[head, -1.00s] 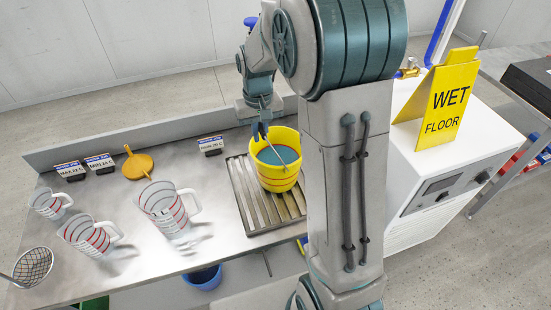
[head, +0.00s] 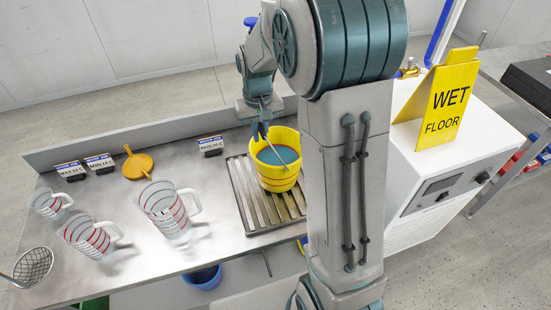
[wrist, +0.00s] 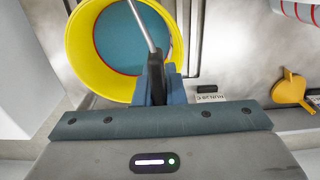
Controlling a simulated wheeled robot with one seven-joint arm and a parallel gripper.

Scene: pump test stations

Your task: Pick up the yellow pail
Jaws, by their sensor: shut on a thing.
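My gripper (head: 262,130) is above the pail's far-left rim. In the wrist view my gripper (wrist: 156,82) is shut on the dark grip of the pail's thin metal handle (wrist: 141,24), which crosses over the opening. I cannot tell whether the pail's base touches the grate.
The grate (head: 254,210) lies under the pail. Clear measuring jugs (head: 166,210), a yellow funnel (head: 138,165) and small label stands (head: 211,147) are to the left. A white machine (head: 425,190) with a wet floor sign (head: 445,100) stands at right.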

